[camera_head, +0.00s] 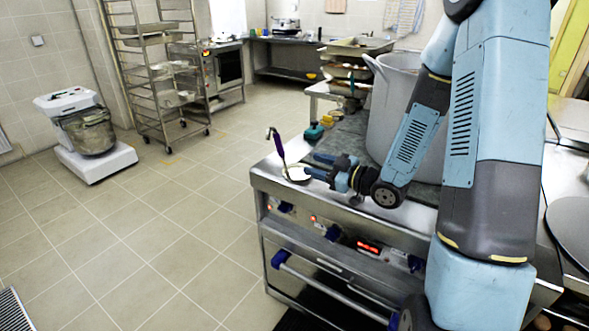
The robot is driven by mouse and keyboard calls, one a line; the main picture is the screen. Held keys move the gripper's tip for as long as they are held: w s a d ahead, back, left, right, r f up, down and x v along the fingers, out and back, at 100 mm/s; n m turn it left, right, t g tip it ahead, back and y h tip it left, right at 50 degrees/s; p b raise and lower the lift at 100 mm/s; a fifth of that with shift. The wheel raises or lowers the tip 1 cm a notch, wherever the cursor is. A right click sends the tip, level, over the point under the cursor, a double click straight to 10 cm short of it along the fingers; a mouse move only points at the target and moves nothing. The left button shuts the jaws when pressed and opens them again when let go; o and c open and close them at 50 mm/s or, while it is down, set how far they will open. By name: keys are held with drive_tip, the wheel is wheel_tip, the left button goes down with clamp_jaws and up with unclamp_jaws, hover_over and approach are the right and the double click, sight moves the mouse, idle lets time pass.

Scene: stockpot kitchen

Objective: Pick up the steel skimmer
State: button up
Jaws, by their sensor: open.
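The steel skimmer (278,146) is at the front left corner of the steel stove top, with its purple handle rising up and tilted and a dark hook at the top. Its lower end meets a pale round shape (297,174) at the stove's edge; I cannot tell whether this is the skimmer's head or a separate dish. My gripper (317,166) is open, just right of the handle's lower part, with its blue fingers pointing left. The fingertips are close to the pale round shape; contact cannot be told. No object shows between the fingers.
A large stockpot (391,100) stands behind my arm on the stove (262,178). A small teal item (314,132) lies on the far edge. Stove knobs and a blue-ended rail (325,287) are on the front. The tiled floor left is clear up to the mixer (88,131) and rack (160,70).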

sight(284, 155)
drive_tip(key=shift+y, duration=0.4)
drive_tip(key=x, duration=1.3)
drive_tip(key=shift+a, duration=0.4)
clamp_jaws()
idle(0.8)
